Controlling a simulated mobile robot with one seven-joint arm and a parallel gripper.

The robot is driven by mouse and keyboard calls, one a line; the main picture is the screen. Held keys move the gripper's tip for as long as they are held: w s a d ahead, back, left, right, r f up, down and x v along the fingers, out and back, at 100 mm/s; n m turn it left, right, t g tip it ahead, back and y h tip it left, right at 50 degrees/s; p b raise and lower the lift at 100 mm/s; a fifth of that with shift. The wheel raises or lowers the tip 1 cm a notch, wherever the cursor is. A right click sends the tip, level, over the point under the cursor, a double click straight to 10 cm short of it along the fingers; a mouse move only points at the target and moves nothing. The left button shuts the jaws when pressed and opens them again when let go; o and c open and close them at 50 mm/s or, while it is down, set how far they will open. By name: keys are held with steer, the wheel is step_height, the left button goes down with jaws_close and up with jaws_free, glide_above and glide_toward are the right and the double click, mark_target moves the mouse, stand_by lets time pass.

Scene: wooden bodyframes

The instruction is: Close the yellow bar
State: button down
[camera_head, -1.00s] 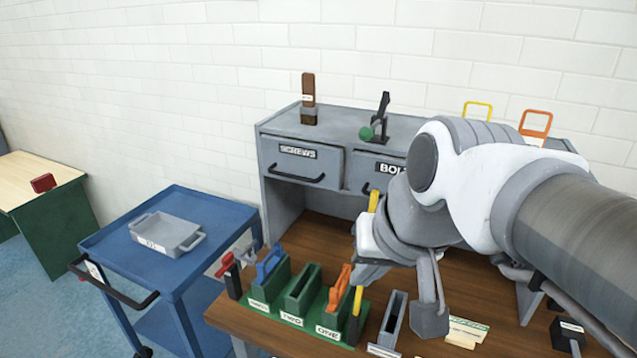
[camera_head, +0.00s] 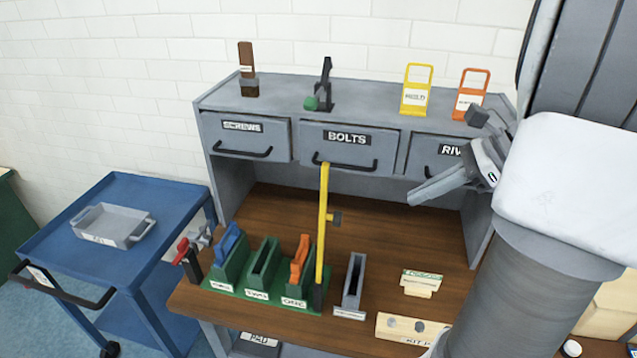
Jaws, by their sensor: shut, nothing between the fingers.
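The yellow bar (camera_head: 322,230) stands nearly upright on a black lower end, at the right end of the green holder block on the bench. A small dark knob with a yellow stem sticks out from its right side. Its top overlaps the lower edge of the BOLTS drawer in the picture; I cannot tell whether they touch. My gripper (camera_head: 418,195) is shut and empty, to the right of the bar and clearly apart from it. It points left, in front of the drawer at the right.
The green holder (camera_head: 262,293) carries blue and orange handles. A red-handled lever (camera_head: 183,252) stands left of it, a grey slot box (camera_head: 354,285) right. The cabinet has a BOLTS drawer (camera_head: 347,148); yellow (camera_head: 416,90) and orange (camera_head: 471,95) tags stand on top. A blue cart (camera_head: 165,195) is left.

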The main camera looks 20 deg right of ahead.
steer(key=a+r+x, duration=0.1)
steer(key=x, duration=1.1)
steer(key=shift+w+a+m, duration=0.25)
steer(key=shift+a+m, duration=0.05)
steer(key=shift+r+p, duration=0.2)
steer(key=shift+p, duration=0.2)
